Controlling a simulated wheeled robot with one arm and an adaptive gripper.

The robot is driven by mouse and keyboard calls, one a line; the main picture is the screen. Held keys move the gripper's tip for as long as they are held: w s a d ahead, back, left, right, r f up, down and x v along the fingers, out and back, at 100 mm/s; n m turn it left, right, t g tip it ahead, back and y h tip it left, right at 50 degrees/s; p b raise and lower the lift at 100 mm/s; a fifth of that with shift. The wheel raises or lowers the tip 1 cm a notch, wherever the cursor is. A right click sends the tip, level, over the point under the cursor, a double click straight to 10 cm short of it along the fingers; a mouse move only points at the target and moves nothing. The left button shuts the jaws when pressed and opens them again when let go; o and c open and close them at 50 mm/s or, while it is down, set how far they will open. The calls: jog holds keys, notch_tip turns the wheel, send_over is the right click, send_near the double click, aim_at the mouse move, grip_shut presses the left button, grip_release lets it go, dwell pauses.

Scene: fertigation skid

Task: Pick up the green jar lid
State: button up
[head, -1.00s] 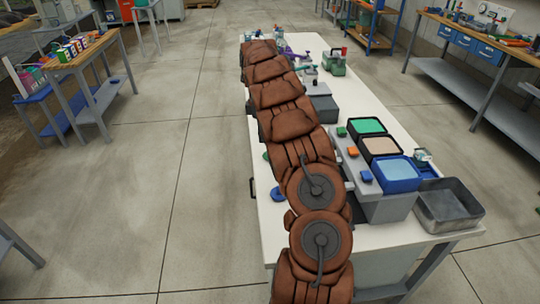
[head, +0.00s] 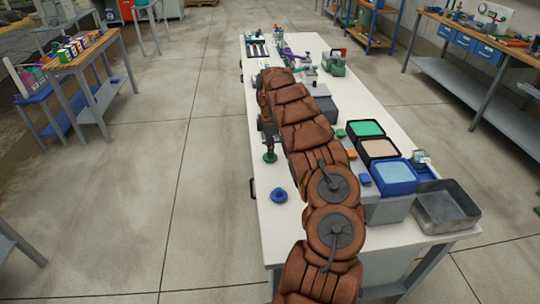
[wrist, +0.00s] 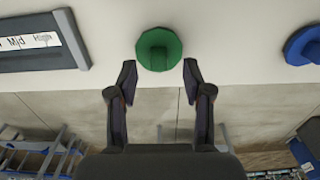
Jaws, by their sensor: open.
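The green jar lid (head: 270,158) is near the left edge of the white table in the head view, partly covered by my gripper (head: 268,143). In the wrist view the round green lid (wrist: 159,48) has a smaller raised part in its middle. My gripper (wrist: 159,78) is open and empty. Its two fingertips sit on either side of the lid's line, a little short of it in the picture. I see no contact with the lid.
A blue round lid (head: 279,195) lies nearer on the table; a blue round piece (wrist: 303,46) shows at the wrist view's right. Coloured bins (head: 397,174) and a metal tray (head: 446,206) stand right of my arm. A dark framed label (wrist: 42,42) lies left in the wrist view.

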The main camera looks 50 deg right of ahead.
jog(key=shift+f+p, duration=0.4)
jog(key=shift+f, duration=1.15)
grip_shut()
